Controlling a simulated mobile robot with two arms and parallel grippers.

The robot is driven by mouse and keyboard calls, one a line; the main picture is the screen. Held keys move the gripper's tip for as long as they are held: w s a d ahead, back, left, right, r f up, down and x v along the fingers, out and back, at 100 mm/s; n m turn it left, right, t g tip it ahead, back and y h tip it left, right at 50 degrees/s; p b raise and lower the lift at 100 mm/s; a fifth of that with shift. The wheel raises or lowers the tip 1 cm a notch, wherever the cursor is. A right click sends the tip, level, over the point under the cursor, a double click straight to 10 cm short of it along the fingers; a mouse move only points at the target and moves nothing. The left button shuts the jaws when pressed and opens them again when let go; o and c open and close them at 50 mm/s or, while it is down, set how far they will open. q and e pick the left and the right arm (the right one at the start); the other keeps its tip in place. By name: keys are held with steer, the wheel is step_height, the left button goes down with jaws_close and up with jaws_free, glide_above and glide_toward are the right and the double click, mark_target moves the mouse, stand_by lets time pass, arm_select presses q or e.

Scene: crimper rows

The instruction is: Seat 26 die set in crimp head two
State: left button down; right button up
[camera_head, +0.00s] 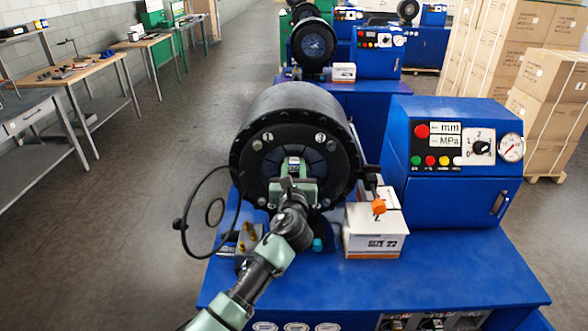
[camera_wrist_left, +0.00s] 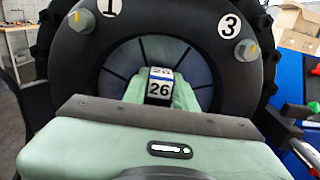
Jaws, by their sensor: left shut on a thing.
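The 26 die set (camera_head: 293,164) sits at the end of my left gripper (camera_head: 293,182), in front of the crimp head (camera_head: 262,108). I cannot tell how deep the die is in the bore. Marks 1 and 3 show on the head's face. My right gripper is not in view.
A white carton marked 22 (camera_head: 375,240) stands right of the head, near an orange-tipped black handle (camera_head: 378,206). A blue control box (camera_head: 455,160) is further right. A black cable loops at left. More crimpers (camera_head: 313,42) stand behind; workbenches line the left.

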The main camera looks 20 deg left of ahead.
arm_select(q)
steer(key=shift+w+r, duration=0.45)
steer(key=c, duration=1.2)
jaws_free()
steer(key=shift+c, duration=0.2)
steer(key=shift+o, duration=1)
steer(key=shift+s, duration=0.1)
steer(key=shift+s+f, duration=0.1)
steer(key=shift+f, duration=0.45)
steer(key=shift+s+d, duration=0.1)
steer(key=shift+s, duration=0.35)
steer(key=b+v, duration=0.1)
steer(key=v, duration=0.6)
steer(key=shift+r+b, duration=0.35)
steer(key=shift+r, duration=0.1)
